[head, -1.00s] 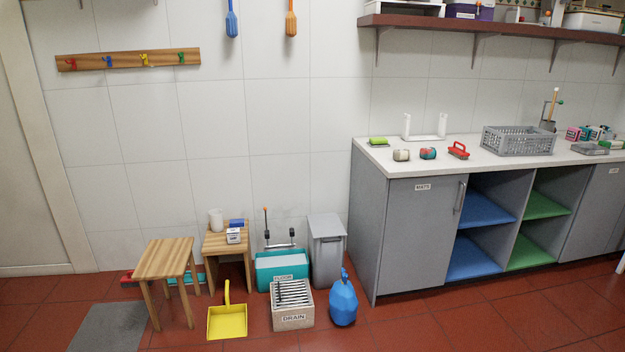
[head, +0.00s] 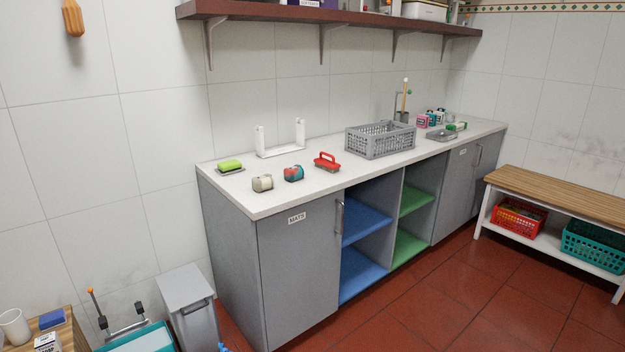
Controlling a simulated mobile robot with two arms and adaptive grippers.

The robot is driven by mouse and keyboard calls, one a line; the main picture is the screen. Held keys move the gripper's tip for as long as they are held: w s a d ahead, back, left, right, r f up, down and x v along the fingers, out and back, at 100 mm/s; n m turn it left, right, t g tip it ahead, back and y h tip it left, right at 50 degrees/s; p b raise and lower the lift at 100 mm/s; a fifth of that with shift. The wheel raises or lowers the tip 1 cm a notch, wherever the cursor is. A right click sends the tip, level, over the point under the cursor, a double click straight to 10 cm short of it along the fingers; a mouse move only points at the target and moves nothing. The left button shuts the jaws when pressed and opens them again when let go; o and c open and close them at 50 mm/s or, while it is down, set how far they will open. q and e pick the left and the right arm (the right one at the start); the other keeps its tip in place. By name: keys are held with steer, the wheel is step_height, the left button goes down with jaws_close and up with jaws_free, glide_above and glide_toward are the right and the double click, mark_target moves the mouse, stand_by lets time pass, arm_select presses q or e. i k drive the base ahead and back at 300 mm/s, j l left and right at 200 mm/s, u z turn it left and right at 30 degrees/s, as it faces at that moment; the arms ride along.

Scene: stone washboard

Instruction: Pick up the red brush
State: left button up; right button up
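A red brush (head: 327,161) with a raised handle sits on the white countertop (head: 240,197), near its front edge. It stands to the right of a teal and red roll-shaped item (head: 294,173) and to the left of the grey crate. Neither of my grippers shows in the head view.
A beige roll-shaped item (head: 262,183), a green sponge (head: 230,165) and a white stand (head: 280,143) share the counter's left part. A grey crate (head: 380,140) stands further right. A wooden bench (head: 560,193) is at the right. A bin (head: 188,300) stands left of the cabinet. Red floor before the cabinet is clear.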

mark_target(327, 165)
steer(key=i+l+z, duration=0.15)
steer(key=i+z, duration=0.55)
steer(key=i+j+z, duration=0.1)
steer(key=i+z, duration=0.2)
steer(key=i, duration=0.2)
steer(key=i+u, duration=0.15)
steer(key=i, duration=0.3)
steer(key=i+l+u, duration=0.2)
steer(key=i, duration=0.3)
steer(key=i+l+u, duration=0.15)
steer(key=i, duration=0.3)
